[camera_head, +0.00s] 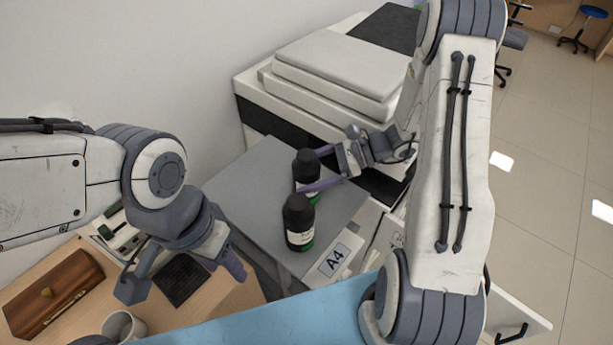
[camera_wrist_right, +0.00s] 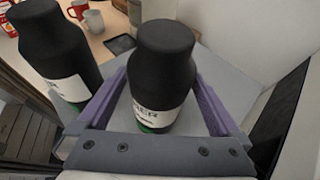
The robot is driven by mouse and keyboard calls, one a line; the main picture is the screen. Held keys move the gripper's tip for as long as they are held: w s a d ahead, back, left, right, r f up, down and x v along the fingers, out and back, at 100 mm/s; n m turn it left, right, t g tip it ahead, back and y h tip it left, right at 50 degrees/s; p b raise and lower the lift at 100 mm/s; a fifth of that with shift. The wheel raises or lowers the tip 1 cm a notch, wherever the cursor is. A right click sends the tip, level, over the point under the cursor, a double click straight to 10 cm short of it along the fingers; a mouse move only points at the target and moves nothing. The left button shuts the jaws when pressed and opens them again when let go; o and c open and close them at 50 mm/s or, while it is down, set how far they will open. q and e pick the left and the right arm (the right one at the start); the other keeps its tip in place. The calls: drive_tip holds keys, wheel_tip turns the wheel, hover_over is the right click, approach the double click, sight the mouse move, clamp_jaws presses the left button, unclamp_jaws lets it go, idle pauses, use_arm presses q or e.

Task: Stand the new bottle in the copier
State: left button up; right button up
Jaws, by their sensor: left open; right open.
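Two black bottles with white labels and green bases stand upright on a flat grey panel (camera_head: 250,172) in front of the copier (camera_head: 330,80). The farther bottle (camera_head: 306,168) is between the purple fingers of my open right gripper (camera_head: 308,172). The right wrist view shows this bottle (camera_wrist_right: 163,70) between the spread fingers; I cannot tell whether they touch it. The nearer bottle (camera_head: 298,222) stands outside the fingers, and also shows at the left of the wrist view (camera_wrist_right: 55,50). Which bottle is new is unclear. My left gripper (camera_head: 190,275) is open and empty above the wooden desk.
The wooden desk (camera_head: 215,300) holds a brown case (camera_head: 52,295), a mug (camera_head: 122,327) and a dark pad (camera_head: 180,281). The tiled floor at right is mostly clear, with a blue stool (camera_head: 592,13) far back.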

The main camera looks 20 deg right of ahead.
sight(295, 177)
drive_tip(key=shift+x, duration=1.6)
clamp_jaws()
drive_tip(key=shift+r, duration=0.1)
